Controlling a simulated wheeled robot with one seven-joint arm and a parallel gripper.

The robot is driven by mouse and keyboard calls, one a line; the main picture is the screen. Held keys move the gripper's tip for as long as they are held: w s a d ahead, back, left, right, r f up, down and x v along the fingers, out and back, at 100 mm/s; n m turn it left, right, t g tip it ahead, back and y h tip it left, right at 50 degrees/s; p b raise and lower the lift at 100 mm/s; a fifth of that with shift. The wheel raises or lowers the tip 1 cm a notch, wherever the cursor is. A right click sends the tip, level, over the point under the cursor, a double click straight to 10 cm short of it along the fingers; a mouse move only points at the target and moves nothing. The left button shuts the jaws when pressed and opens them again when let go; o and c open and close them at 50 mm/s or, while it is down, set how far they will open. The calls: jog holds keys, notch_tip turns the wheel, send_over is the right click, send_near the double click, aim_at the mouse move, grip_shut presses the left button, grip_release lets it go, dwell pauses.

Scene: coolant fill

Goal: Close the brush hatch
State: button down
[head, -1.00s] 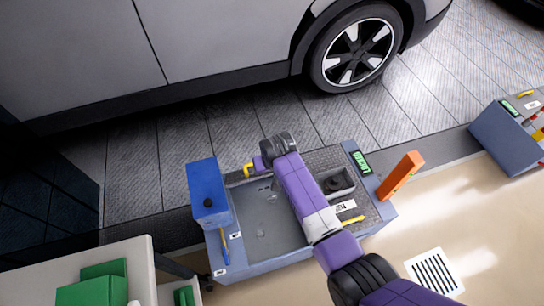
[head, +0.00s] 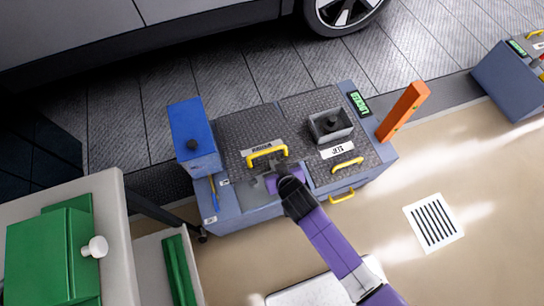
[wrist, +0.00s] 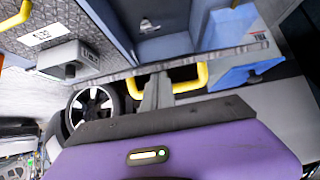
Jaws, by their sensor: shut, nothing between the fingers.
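The brush hatch (head: 238,140) is a dark tread-plate lid with a yellow handle (head: 267,152) and a white label, on the left part of the blue-grey cabinet (head: 245,213). In the wrist view its edge (wrist: 225,57) shows as a thin strip, with the handle (wrist: 202,76) on its far side. Part of the bin's interior (wrist: 185,45) is visible past that edge, so the hatch appears partly open. My gripper (head: 264,184) is shut and empty at the hatch's front edge, below the handle. Whether its tip (wrist: 155,95) touches the edge is unclear.
Right of the hatch is a closed tread-plate lid with a yellow handle (head: 347,165) and a grey box (head: 331,125). A blue box (head: 194,135) stands left, an orange post (head: 403,110) right. The car (head: 120,40) is behind. A white cart (head: 118,225) is front left.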

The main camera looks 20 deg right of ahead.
jog(key=s+f+t+b, duration=0.1)
jog(key=s+f+b, duration=0.2)
jog(key=f+b, duration=0.6)
jog(key=s+f+t+b, duration=0.2)
jog(key=s+f+b, duration=0.1)
jog(key=f+b, duration=0.6)
jog(key=b, duration=0.3)
jog(key=shift+s+b, duration=0.3)
jog(key=shift+f, duration=0.1)
